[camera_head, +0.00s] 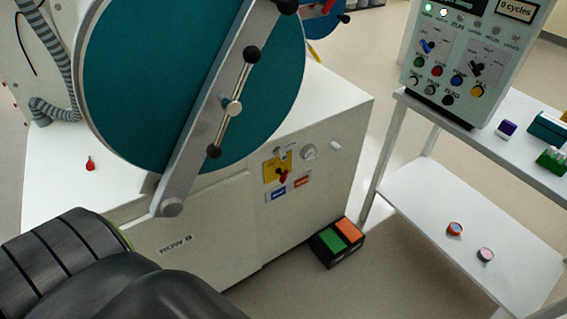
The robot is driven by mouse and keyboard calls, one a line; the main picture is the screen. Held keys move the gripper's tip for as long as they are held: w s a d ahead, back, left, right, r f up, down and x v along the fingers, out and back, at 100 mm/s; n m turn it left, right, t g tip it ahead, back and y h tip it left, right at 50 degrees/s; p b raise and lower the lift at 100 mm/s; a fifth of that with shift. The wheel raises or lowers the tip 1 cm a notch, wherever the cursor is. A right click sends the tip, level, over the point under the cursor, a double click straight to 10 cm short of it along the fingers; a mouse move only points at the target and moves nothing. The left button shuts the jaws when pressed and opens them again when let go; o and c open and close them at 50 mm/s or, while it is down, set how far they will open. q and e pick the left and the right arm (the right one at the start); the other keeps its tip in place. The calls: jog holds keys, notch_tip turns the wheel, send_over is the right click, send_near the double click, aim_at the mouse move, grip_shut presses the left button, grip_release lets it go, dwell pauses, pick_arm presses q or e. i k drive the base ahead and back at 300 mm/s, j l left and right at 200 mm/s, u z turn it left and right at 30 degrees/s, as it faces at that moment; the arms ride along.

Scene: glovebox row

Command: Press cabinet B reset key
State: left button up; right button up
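A white cabinet (215,235) with a "ROW 9" label has a large round teal door (150,80) with a grey bar across it. No reset key or letter B can be made out. Neither gripper shows; only a dark link of my arm fills the lower left.
A foot pedal (338,241) with green and orange pads lies on the floor by the cabinet. A white two-level shelf (420,190) at right bears the box and small items. Open floor lies between pedal and shelf.

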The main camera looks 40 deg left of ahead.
aim_at(278, 193)
jog(key=k+l+u, duration=0.1)
jog(key=u, duration=1.4)
